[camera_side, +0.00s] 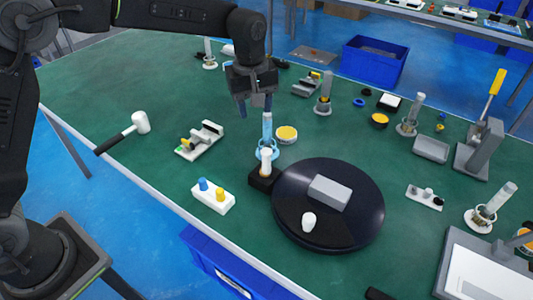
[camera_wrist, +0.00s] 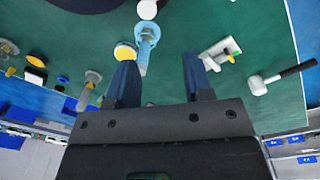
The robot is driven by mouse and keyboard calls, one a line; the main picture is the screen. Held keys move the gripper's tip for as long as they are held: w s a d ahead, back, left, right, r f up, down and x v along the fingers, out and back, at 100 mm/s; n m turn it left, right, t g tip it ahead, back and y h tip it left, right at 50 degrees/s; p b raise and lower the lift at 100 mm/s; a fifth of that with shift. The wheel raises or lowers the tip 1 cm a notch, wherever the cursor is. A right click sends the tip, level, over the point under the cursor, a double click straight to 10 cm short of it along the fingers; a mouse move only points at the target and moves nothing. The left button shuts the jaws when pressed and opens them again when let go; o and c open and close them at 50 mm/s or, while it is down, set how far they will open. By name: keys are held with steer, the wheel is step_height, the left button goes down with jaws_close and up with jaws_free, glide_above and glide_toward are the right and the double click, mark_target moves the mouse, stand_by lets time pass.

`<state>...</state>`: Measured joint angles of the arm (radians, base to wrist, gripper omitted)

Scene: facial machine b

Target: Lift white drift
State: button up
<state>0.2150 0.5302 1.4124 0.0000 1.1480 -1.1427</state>
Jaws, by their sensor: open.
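No label marks the white drift. One white piece that could be it is the upright white cylinder (camera_side: 266,162) on a small black block (camera_side: 262,180); its rounded end seems to show at the top of the wrist view (camera_wrist: 147,9). Another is a small white piece (camera_side: 309,222) on the black round plate (camera_side: 345,235). My gripper (camera_side: 256,107) points down, open and empty, above and behind the white cylinder. It is close to a light-blue upright piece with a ring base (camera_side: 267,130). In the wrist view the light-blue piece (camera_wrist: 147,40) lies beyond the fingertips (camera_wrist: 160,62).
A grey block (camera_side: 330,192) lies on the round plate. A yellow-topped disc (camera_side: 287,133) is right of my gripper. A blue bin (camera_side: 375,65) stands behind.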

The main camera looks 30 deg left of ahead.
mark_target(267, 151)
steer(key=shift+n+g, duration=0.3)
steer(key=shift+n, duration=0.4)
steer(key=shift+w+d+f, duration=0.3)
steer(key=shift+w+f, duration=0.05)
steer(key=shift+f, duration=1.95)
steer(key=shift+w+d+f, duration=0.3)
steer(key=shift+w+f, duration=0.1)
steer(key=shift+f, duration=1.9)
steer(key=shift+w+d+f, duration=0.3)
steer(key=shift+w+f, duration=0.05)
steer(key=shift+f, duration=1.95)
steer(key=c, duration=0.7)
step_height(267, 151, up, 8)
steer(key=shift+r, duration=0.1)
